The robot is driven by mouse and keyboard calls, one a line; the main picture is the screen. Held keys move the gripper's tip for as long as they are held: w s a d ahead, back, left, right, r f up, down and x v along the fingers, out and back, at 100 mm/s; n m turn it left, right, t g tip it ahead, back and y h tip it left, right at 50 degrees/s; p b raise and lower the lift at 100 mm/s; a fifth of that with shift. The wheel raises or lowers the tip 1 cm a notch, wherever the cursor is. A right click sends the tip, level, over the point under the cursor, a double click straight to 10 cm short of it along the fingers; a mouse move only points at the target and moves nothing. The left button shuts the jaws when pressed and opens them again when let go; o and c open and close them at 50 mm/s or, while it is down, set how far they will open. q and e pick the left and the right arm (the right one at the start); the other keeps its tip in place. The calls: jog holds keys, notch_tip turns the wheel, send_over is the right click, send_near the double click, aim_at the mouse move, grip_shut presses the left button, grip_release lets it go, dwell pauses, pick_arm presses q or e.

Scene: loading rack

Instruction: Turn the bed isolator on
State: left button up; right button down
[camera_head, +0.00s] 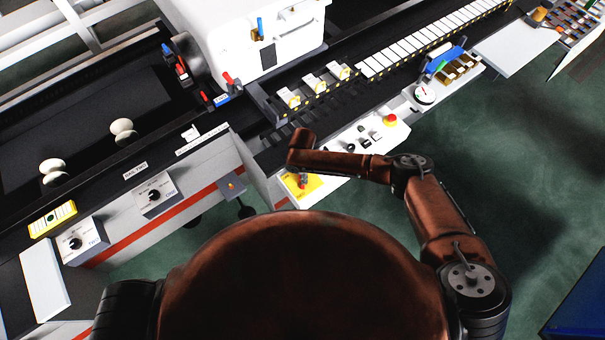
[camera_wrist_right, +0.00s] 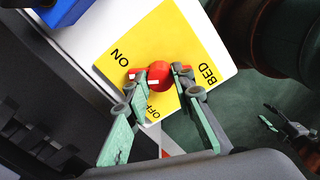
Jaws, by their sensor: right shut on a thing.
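The bed isolator is a yellow plate (camera_wrist_right: 165,35) lettered ON, OFF and BED, with a red knob (camera_wrist_right: 158,74) at its middle. In the head view the yellow plate (camera_head: 314,184) is at the near left end of the white control panel. My right gripper (camera_wrist_right: 158,80) is shut on the red knob, one finger on each side. In the head view my right gripper (camera_head: 303,181) is small and partly hidden by my arm. Which mark the knob points to I cannot tell. A small dark gripper, seemingly my left (camera_wrist_right: 285,128), shows at the wrist view's right edge; its opening is unclear.
The white control panel (camera_head: 345,155) carries a red mushroom button (camera_head: 390,120) and a gauge (camera_head: 424,93). A dark rail with white clamps (camera_head: 313,84) runs behind it. A blue object (camera_wrist_right: 62,12) shows at the wrist view's top left. Green floor lies to the right.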

jog(key=m+p, duration=0.3)
jog(key=m, duration=0.3)
jog(key=shift+r+m, duration=0.1)
jog(key=shift+m, duration=0.2)
jog(key=m+p, duration=0.2)
jog(key=m, duration=0.2)
jog(key=shift+m+p, duration=0.3)
jog(key=shift+m, duration=0.1)
jog(key=c, duration=1.7)
grip_release()
jog(key=shift+o, duration=0.2)
jog(key=shift+r, duration=0.1)
notch_tip(320, 180, up, 12)
